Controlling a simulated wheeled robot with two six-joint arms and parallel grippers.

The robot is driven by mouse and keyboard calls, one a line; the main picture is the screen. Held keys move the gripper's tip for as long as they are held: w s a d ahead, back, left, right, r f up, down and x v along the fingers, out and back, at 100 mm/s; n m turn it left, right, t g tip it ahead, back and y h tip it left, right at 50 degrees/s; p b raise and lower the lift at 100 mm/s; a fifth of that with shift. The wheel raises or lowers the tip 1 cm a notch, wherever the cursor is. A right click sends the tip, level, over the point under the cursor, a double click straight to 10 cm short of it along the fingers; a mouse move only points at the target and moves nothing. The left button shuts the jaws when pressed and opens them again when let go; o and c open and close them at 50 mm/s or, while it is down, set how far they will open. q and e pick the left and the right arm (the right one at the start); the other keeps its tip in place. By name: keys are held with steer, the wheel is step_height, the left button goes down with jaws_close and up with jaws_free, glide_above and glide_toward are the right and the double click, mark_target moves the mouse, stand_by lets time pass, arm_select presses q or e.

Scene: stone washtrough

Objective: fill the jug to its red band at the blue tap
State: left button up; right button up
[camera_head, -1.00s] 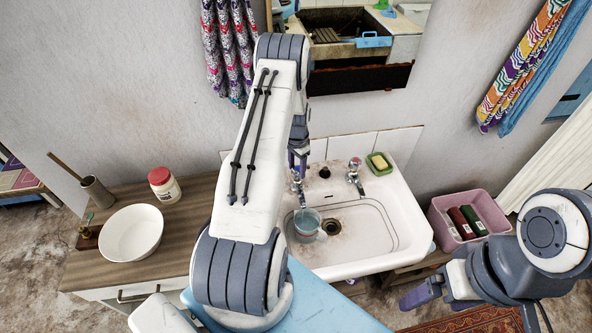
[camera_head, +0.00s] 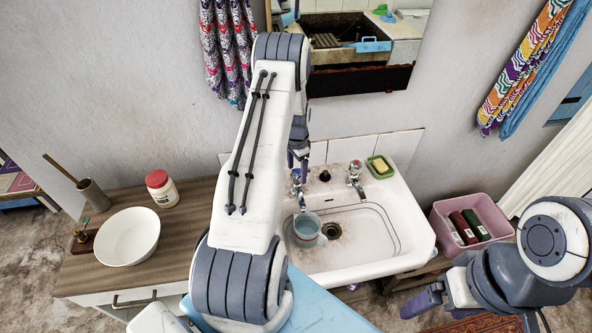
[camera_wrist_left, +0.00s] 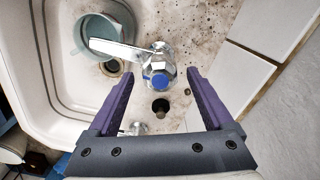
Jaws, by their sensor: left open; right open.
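The pale blue-grey jug (camera_head: 306,230) stands in the white basin under the left tap. Its red band and water level cannot be made out. The blue tap (camera_head: 297,184) shows its blue cap in the left wrist view (camera_wrist_left: 158,77), its spout reaching over the rim of the jug (camera_wrist_left: 92,28). My left gripper (camera_head: 298,160) is open above the blue tap. In the left wrist view its purple fingers (camera_wrist_left: 158,88) stand on either side of the tap head, apart from it. My right gripper (camera_head: 420,300) is open and empty, low at the right.
The basin (camera_head: 385,255) has a dark drain (camera_head: 332,230) beside the jug. A second tap (camera_head: 355,178) and a green soap dish (camera_head: 379,166) stand on its back edge. A white bowl (camera_head: 127,236) is on the left counter; a pink tub (camera_head: 480,205) stands right.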

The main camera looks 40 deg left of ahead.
mark_target(297, 171)
arm_select(q)
step_height(297, 171, up, 10)
steer(key=b, duration=0.3)
steer(key=shift+s+r, duration=0.1)
stand_by(1.0)
steer(key=shift+f+b, duration=0.65)
steer(key=shift+b, duration=0.05)
step_height(297, 171, down, 10)
steer(key=p, duration=0.2)
steer(key=shift+r+p, duration=0.15)
steer(key=shift+p, duration=0.15)
